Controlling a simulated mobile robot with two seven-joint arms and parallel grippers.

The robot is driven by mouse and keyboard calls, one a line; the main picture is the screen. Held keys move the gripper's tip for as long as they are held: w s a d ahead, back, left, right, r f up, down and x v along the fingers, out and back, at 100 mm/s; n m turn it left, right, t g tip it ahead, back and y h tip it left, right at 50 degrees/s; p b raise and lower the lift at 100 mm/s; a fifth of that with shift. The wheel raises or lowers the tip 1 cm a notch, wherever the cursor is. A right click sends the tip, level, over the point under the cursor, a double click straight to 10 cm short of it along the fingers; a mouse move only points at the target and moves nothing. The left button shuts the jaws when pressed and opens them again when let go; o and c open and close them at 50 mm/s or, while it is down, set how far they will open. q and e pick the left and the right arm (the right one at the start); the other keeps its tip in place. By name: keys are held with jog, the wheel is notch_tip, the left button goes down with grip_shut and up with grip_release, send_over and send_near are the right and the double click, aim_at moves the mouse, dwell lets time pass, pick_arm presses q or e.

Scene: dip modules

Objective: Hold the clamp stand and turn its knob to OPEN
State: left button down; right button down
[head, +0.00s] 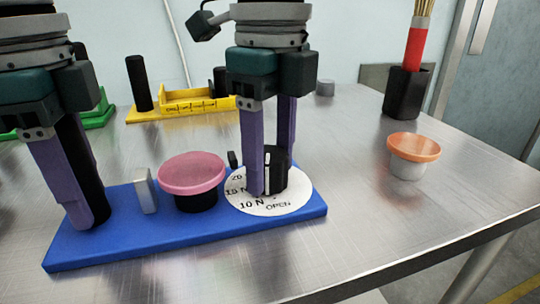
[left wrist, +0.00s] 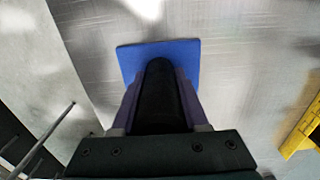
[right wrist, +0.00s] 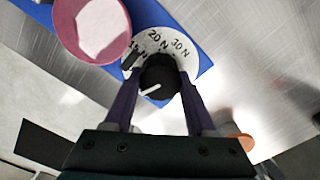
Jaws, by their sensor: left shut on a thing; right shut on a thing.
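The clamp stand has a blue base (head: 130,250) with a black upright post (left wrist: 160,90), a pink round pad on a black foot (head: 192,172) and a small grey block (head: 145,190). My left gripper (head: 85,215) is shut on the black post at the base's left end. A black knob (head: 276,178) stands on a white dial (head: 300,205) at the right end. My right gripper (right wrist: 158,85) is shut on the knob. The knob's white line faces the front of the dial, near the 10 N and OPEN labels; its exact mark is partly hidden by a finger.
An orange-topped white piece (head: 414,150) stands to the right on the metal table (head: 370,240). A black holder (head: 405,95) with a red item is at the back right. A yellow tray (head: 190,105) and a green part (head: 100,112) stand behind. The table's right front is clear.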

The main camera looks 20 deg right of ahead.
aim_at(271, 154)
jog(key=shift+n, duration=1.9)
jog(key=shift+c, duration=1.1)
grip_release()
notch_tip(271, 154, up, 12)
pick_arm(q)
jog(key=shift+c, duration=1.7)
grip_release()
